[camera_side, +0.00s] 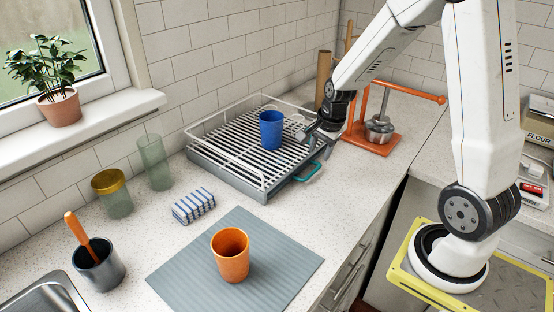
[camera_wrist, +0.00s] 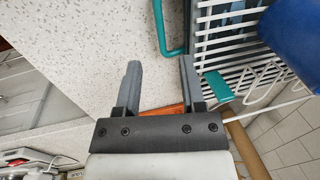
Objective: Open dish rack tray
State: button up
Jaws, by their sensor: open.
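The white wire dish rack (camera_side: 225,122) stands on the counter with a grey tray (camera_side: 225,176) under it. A teal handle (camera_side: 307,172) sticks out at the tray's right end. In the wrist view the teal handle (camera_wrist: 161,30) shows at the top, beyond my fingertips. My gripper (camera_side: 322,140) is open and empty above the rack's right end, apart from the handle. Its two grey fingers also show in the wrist view (camera_wrist: 160,66). A second teal piece (camera_wrist: 218,87) shows beside the right finger; I cannot tell what it belongs to.
A blue cup (camera_side: 271,130) stands in the rack. An orange cup (camera_side: 230,255) stands on a grey mat (camera_side: 180,270). A striped cloth (camera_side: 194,205) lies left of it. Counter right of the handle is clear.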

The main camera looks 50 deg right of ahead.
aim_at(312, 172)
jog(key=shift+w+f, duration=0.25)
jog(key=shift+f, duration=0.95)
jog(key=shift+w+f, duration=0.25)
jog(key=shift+f, duration=0.95)
jog(key=shift+w+f, duration=0.25)
jog(key=shift+f, duration=0.95)
grip_shut()
